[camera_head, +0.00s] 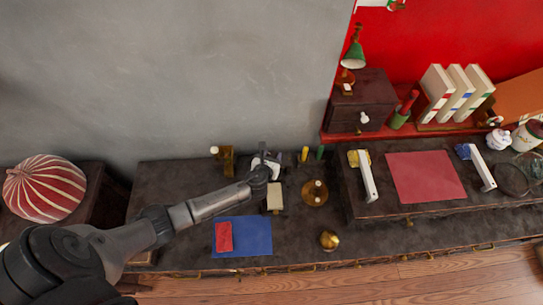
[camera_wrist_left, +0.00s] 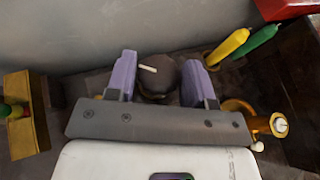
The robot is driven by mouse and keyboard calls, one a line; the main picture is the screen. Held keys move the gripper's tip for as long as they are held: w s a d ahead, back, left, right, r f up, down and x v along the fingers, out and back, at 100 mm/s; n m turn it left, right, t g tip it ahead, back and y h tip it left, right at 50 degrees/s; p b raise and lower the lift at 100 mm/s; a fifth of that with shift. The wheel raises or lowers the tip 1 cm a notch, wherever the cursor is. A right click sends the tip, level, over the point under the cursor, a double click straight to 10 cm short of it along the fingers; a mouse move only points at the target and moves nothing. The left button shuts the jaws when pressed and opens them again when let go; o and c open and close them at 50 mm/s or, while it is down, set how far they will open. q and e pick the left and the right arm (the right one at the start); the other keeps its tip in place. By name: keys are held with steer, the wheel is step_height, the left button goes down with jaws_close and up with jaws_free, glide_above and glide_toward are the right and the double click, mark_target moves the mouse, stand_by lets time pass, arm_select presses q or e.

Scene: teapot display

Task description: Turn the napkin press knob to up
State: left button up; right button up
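A dark round knob (camera_wrist_left: 160,80) with a short white mark sits between my left gripper's fingers in the left wrist view. The white mark lies nearly sideways in that picture, at the knob's upper left. My left gripper (camera_wrist_left: 160,82) has its two purple fingers spread, one on each side of the knob. I cannot tell whether either fingertip touches it. In the head view the left gripper (camera_head: 265,167) is at the back of the dark counter and hides the knob. A cream block in a dark frame (camera_head: 275,197) stands just in front of it. My right gripper is not in view.
Brass pieces stand left (camera_head: 223,160) and right (camera_head: 315,193) of the gripper. Yellow (camera_wrist_left: 229,47) and green (camera_wrist_left: 258,45) upright pieces are close behind on the right. The grey wall is behind. A blue mat (camera_head: 255,240) with a red cloth (camera_head: 224,237) lies in front.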

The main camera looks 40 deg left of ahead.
arm_select(q)
steer(key=c, duration=0.5)
